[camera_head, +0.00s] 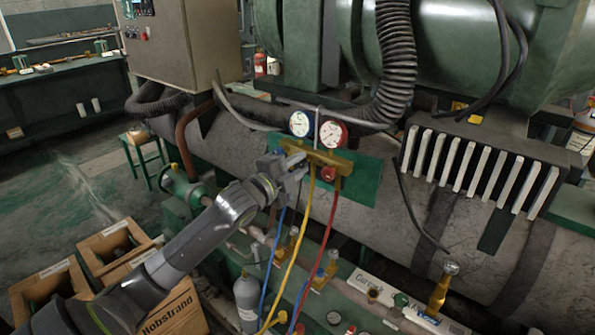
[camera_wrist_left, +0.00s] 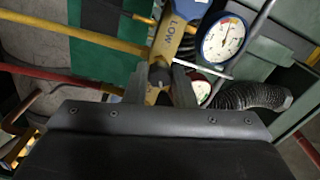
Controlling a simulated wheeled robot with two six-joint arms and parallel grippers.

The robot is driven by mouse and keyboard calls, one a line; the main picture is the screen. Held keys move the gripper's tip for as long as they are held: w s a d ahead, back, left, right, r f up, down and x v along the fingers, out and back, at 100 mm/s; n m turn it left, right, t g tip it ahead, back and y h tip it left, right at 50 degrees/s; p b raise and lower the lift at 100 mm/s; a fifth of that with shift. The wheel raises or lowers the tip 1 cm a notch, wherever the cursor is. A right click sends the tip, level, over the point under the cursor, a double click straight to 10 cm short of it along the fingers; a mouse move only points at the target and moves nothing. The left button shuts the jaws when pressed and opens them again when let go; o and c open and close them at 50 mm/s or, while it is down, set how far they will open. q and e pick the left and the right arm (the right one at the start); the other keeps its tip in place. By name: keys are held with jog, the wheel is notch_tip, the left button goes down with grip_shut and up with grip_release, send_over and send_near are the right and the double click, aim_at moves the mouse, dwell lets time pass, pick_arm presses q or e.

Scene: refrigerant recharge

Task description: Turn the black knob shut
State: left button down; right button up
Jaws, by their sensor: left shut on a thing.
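The brass gauge manifold (camera_head: 330,160) hangs on the front of the big tank, with a blue-rimmed gauge (camera_head: 300,124) and a red-rimmed gauge (camera_head: 332,133) on top. A red knob (camera_head: 328,174) sits under the red gauge. My right gripper is not in view.
Blue, yellow (camera_head: 296,245) and red (camera_head: 323,240) hoses hang below the manifold toward the valves and bottles. A ribbed black hose (camera_head: 395,65) runs down behind the gauges. Open floor lies at far left.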

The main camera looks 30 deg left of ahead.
pick_arm(q)
jog(key=m+b, duration=0.2)
jog(key=m, duration=0.3)
jog(key=shift+f, duration=0.1)
dwell(0.5)
jog(key=c, duration=1.2)
grip_release()
jog(key=s+a+p, duration=0.1)
jog(key=s+p, duration=0.3)
jog(key=s, duration=1.3)
jog(key=shift+s+a+p, duration=0.15)
jog(key=shift+s+p, duration=0.05)
jog(key=shift+p, duration=0.15)
